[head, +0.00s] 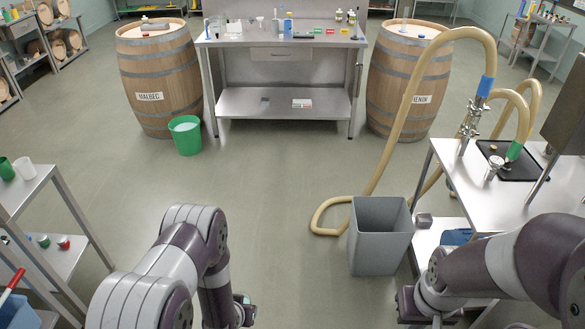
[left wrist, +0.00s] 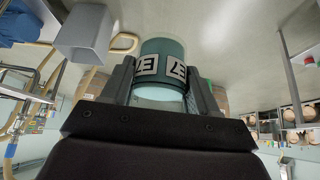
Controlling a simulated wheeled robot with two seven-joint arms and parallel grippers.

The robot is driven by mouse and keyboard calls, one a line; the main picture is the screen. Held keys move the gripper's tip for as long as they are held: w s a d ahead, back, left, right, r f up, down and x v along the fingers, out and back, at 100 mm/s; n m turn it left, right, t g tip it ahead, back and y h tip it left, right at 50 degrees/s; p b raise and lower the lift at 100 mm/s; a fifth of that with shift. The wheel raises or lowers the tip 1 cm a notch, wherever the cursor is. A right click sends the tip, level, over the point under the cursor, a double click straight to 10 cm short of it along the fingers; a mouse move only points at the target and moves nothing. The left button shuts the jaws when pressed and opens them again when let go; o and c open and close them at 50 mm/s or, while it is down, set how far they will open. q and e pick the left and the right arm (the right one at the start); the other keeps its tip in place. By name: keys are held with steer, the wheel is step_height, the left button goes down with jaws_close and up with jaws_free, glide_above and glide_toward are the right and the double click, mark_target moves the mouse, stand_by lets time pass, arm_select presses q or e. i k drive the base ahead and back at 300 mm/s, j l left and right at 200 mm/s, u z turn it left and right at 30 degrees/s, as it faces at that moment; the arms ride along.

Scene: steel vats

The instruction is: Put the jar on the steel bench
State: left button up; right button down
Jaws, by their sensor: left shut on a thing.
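In the left wrist view, a teal jar (left wrist: 163,50) with a black-and-white label sits between the two fingers of my left gripper (left wrist: 160,75), which is shut on it. A steel bench (head: 282,98) with a lower shelf stands at the back centre, well away from my arms. My right gripper (head: 406,305) is at the bottom right of the head view, partly cut off; its fingers are not clear.
Barrels (head: 158,80) flank the bench. A green bucket (head: 185,135) stands before its left end. A grey bin (head: 380,235) and looping hose (head: 330,215) are on the floor at right, beside another steel table (head: 455,180). Bottles and small items line the bench's back. Middle floor is clear.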

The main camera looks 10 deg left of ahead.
mark_target(254, 38)
steer(key=i+j+u, duration=0.35)
steer(key=i, duration=0.5)
steer(key=i+u, duration=0.3)
steer(key=i, duration=3.1)
steer(key=i+z, duration=0.15)
steer(key=i, duration=0.45)
steer(key=i+j+z, duration=0.15)
steer(key=i, duration=0.5)
steer(key=i+j+z, duration=0.15)
steer(key=i, duration=0.45)
steer(key=j, duration=0.1)
